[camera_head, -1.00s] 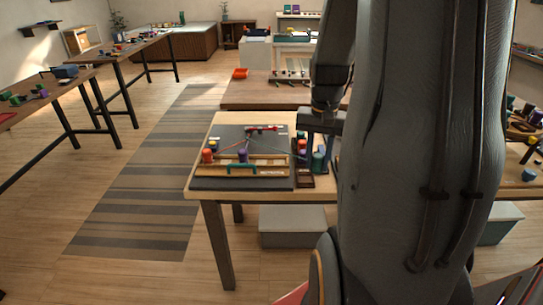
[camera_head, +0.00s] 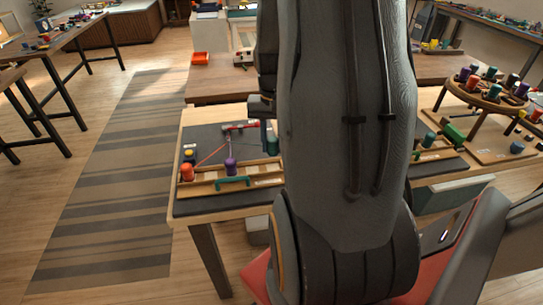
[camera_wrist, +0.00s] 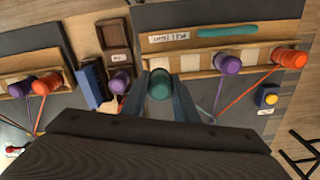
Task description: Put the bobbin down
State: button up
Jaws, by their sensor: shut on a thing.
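My gripper (camera_wrist: 162,101) is shut on a teal bobbin (camera_wrist: 159,84), which sits between the two fingers in the wrist view. A wooden rack (camera_wrist: 258,54) on a dark board (camera_wrist: 283,10) is to its right, with a purple bobbin (camera_wrist: 228,64) and an orange bobbin (camera_wrist: 290,58). In the head view the rack holds the orange bobbin (camera_head: 187,172) and purple bobbin (camera_head: 231,166). My arm hides most of my gripper there. I cannot tell whether the held bobbin touches a surface.
Left of my gripper in the wrist view are a purple bobbin (camera_wrist: 120,81), a blue block (camera_wrist: 92,82) and a brown tray (camera_wrist: 115,33). Another rack with an orange bobbin (camera_wrist: 46,84) is further left. A round stand of bobbins (camera_head: 490,90) is at right in the head view.

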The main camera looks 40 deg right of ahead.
jog(key=shift+f+p, duration=0.4)
jog(key=shift+f, duration=2.3)
jog(key=shift+f, duration=0.1)
